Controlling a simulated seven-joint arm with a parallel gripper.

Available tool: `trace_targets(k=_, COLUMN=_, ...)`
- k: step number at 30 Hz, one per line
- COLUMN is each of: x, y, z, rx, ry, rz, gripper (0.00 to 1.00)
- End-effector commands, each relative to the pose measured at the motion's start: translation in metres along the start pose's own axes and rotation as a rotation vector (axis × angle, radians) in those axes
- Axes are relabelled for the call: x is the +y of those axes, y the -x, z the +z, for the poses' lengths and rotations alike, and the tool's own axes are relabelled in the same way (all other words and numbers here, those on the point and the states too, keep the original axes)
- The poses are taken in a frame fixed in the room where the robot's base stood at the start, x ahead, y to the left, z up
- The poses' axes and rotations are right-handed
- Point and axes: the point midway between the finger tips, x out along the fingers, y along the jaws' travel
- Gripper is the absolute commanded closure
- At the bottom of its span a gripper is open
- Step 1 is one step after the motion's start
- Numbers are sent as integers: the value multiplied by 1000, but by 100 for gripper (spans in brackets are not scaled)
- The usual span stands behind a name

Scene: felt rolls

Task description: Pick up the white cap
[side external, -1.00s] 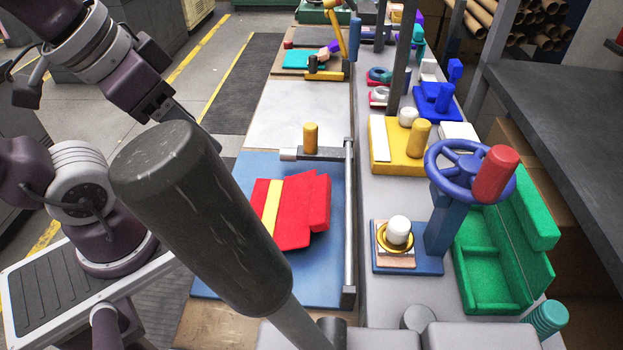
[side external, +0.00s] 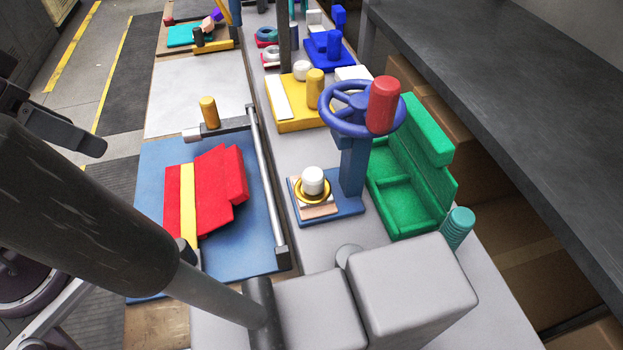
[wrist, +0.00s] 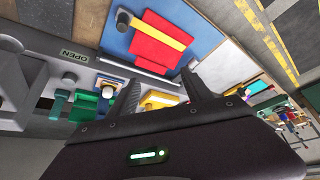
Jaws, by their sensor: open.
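A white cap (side external: 313,179) stands upright in a yellow ring on a small blue base (side external: 346,206), left of the post of a blue handwheel (side external: 350,102). A second white rounded piece (side external: 302,70) sits farther back on a yellow block (side external: 292,118). My gripper (wrist: 163,92) is open and empty in the wrist view, its two dark fingers spread above the bench. In the side view only a dark part of my gripper shows at the left edge, well apart from the cap.
The handwheel carries a red knob (side external: 384,104). A green open box (side external: 411,185) stands right of it. A large dark lever handle (side external: 85,215) and grey blocks (side external: 411,292) fill the foreground. A red piece with a yellow stripe (side external: 212,190) lies on a blue board.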

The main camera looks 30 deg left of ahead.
Motion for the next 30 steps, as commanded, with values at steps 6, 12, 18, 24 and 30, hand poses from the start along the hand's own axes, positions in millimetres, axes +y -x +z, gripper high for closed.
trace_targets(k=6, x=0, y=0, z=0, rx=0, ry=0, rz=0, gripper=42)
trace_targets(k=12, x=0, y=0, z=0, rx=0, ry=0, rz=0, gripper=42)
trace_targets(k=18, x=31, y=-12, z=-36, rx=-81, ry=331, rz=96, gripper=42)
trace_targets(k=24, x=123, y=-78, z=-109, rx=-381, ry=1258, rz=136, gripper=42)
trace_targets(k=30, x=185, y=-147, z=-129, rx=-570, ry=1898, rz=-30, gripper=42)
